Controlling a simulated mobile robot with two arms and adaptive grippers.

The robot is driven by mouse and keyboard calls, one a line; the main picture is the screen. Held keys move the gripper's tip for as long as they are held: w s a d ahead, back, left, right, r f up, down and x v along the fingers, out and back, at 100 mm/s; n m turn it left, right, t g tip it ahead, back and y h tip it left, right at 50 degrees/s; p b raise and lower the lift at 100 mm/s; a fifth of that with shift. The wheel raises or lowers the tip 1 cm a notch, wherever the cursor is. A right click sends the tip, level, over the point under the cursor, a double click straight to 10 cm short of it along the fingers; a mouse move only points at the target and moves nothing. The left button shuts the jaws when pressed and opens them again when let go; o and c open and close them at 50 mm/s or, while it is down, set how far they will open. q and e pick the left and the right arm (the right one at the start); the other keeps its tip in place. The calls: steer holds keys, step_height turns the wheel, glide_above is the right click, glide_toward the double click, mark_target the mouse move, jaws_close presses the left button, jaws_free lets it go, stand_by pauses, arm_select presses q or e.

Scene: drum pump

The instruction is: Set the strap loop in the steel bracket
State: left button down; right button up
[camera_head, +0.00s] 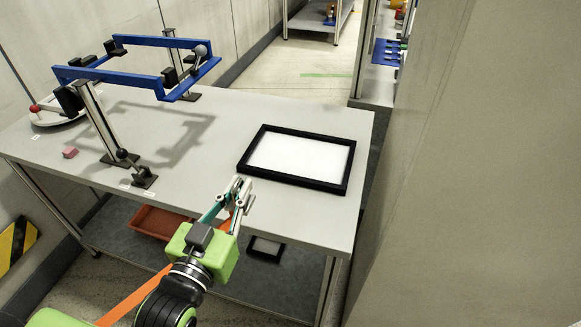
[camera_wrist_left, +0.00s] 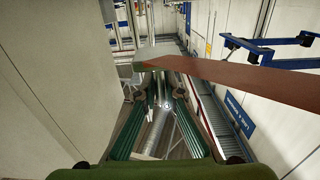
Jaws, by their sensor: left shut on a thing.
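My left gripper (camera_head: 240,187) hangs over the front edge of the grey table, left of the black frame. It is shut on an orange strap (camera_head: 135,303), which shows beside the fingers and along my arm. In the left wrist view the strap (camera_wrist_left: 235,80) is a broad brown-red band running from the fingertips (camera_wrist_left: 160,80) to the right edge. The loop's shape cannot be made out. Steel posts (camera_head: 99,122) with black clamps carry a blue rectangular frame (camera_head: 115,76) on the table's left. I cannot tell which part is the steel bracket. My right gripper is not in view.
A black-rimmed white tray (camera_head: 243,165) lies on the table's right. An orange bin (camera_head: 155,222) sits on the lower shelf. A grey wall (camera_head: 470,170) closes the right side.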

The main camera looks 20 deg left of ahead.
arm_select(q)
steer(key=w+f, duration=0.3)
steer(key=w+d+f, duration=0.1)
steer(key=w+f, duration=0.1)
steer(key=w, duration=0.2)
steer(key=w+f, duration=0.3)
steer(key=w, duration=0.1)
steer(key=shift+w+d+f, duration=0.15)
steer(key=shift+w+f, duration=0.1)
steer(key=shift+f, duration=0.05)
steer(key=shift+w+f, duration=0.15)
steer(key=shift+f, duration=0.05)
steer(key=f, duration=0.3)
steer(key=shift+w+d+p, duration=0.1)
steer(key=shift+w+p, duration=0.1)
steer(key=shift+p, duration=0.1)
steer(key=shift+f, duration=0.25)
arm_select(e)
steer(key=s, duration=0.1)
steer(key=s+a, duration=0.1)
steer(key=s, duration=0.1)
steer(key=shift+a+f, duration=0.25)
